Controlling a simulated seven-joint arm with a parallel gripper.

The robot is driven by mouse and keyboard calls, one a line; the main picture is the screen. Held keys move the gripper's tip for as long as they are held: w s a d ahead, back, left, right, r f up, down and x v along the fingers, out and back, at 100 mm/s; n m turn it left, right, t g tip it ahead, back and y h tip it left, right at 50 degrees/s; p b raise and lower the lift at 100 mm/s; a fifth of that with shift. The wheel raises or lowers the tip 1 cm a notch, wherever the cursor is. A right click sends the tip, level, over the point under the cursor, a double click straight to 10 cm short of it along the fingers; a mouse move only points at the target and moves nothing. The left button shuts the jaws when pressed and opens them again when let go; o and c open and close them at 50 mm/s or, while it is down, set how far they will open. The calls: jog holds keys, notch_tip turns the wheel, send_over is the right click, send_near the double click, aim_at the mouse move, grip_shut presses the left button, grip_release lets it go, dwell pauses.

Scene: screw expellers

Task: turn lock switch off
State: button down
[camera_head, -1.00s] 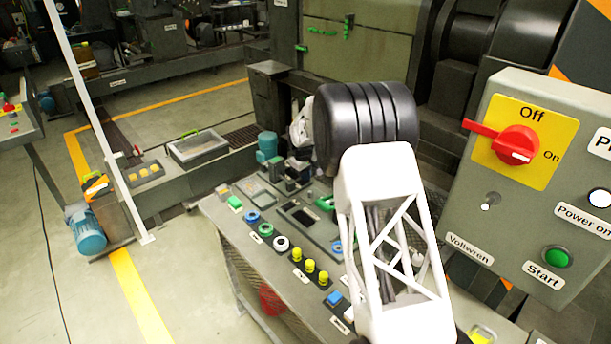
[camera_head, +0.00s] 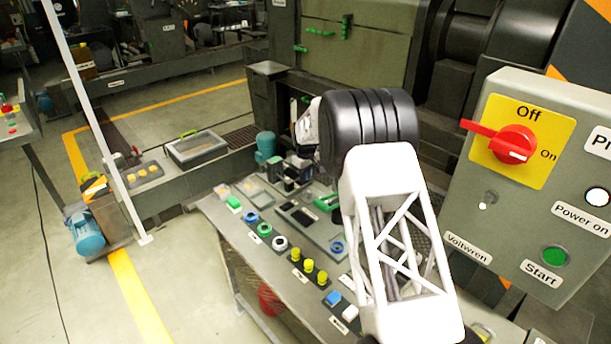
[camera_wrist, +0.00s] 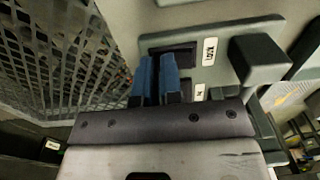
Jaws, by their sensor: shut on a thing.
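My gripper (camera_wrist: 158,80) shows in the wrist view as two blue fingers, nearly together, at a grey panel. They are closed on a small part beside a dark rectangular recess (camera_wrist: 185,54); I take it for the lock switch, but the fingers hide most of it. In the head view my arm blocks the fingers and the spot they hold. A red rotary switch (camera_head: 514,146) on a yellow Off/On plate stands at the right, apart from my gripper. Its red lever points left.
A grey block-like handle (camera_wrist: 258,62) stands right of my fingers. A mesh guard (camera_wrist: 55,55) is at the left. The sloping console (camera_head: 345,268) carries several coloured buttons. The control box (camera_head: 470,218) stands right of my arm. Open floor lies left.

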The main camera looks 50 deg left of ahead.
aim_at(301, 181)
jog(key=shift+s+d+f, duration=0.1)
jog(key=shift+s+f, duration=0.1)
jog(key=shift+f, duration=0.3)
jog(key=shift+s+d+f, duration=0.1)
jog(key=shift+s+f, duration=0.1)
jog(key=shift+f, duration=0.25)
jog(key=shift+s, duration=0.75)
jog(key=shift+r, duration=0.15)
notch_tip(301, 181, up, 16)
jog(key=shift+w+a, duration=0.2)
jog(key=shift+w, duration=0.2)
jog(key=shift+s, duration=0.15)
jog(key=shift+s+t, duration=0.3)
jog(key=shift+t, duration=0.5)
jog(key=shift+a, duration=0.1)
